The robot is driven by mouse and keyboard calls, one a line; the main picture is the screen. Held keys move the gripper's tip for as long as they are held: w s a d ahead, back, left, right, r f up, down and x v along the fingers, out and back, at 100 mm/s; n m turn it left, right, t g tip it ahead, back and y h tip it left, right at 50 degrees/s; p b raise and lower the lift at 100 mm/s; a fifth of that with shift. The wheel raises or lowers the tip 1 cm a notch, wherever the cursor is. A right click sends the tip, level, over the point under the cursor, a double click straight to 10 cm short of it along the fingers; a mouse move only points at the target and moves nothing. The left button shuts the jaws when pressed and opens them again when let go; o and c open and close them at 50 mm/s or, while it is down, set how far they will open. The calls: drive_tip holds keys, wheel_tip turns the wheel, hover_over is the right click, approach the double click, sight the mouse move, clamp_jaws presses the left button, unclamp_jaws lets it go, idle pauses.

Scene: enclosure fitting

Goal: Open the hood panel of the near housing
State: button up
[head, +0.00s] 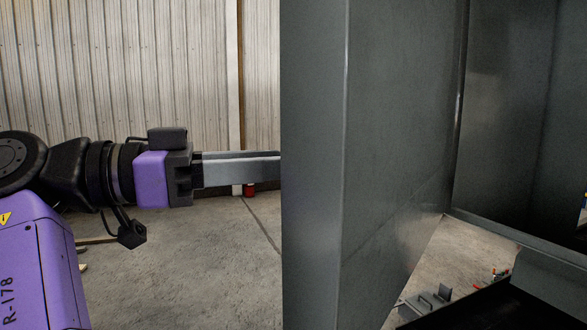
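The near housing (515,120) is a large dark grey metal enclosure filling the right half of the head view, with its inside showing. A tall dark grey panel (395,150) stands upright in the middle. I cannot tell whether this panel is the hood panel or a fixed wall. My gripper (262,168) comes in from the left at mid height, its long flat grey fingers level and pointing right. The fingers reach the panel's left edge, where their tips seem to pass out of sight. Contact is unclear. The fingers overlap in this view, so their gap is hidden.
A corrugated metal wall (100,75) stands behind, with a pale post (235,80) and a small red object (249,190) at its foot. Concrete floor (200,265) lies open below my arm. Small grey parts (428,299) lie at the lower right.

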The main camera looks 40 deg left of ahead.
drive_tip(key=shift+v, duration=1.4)
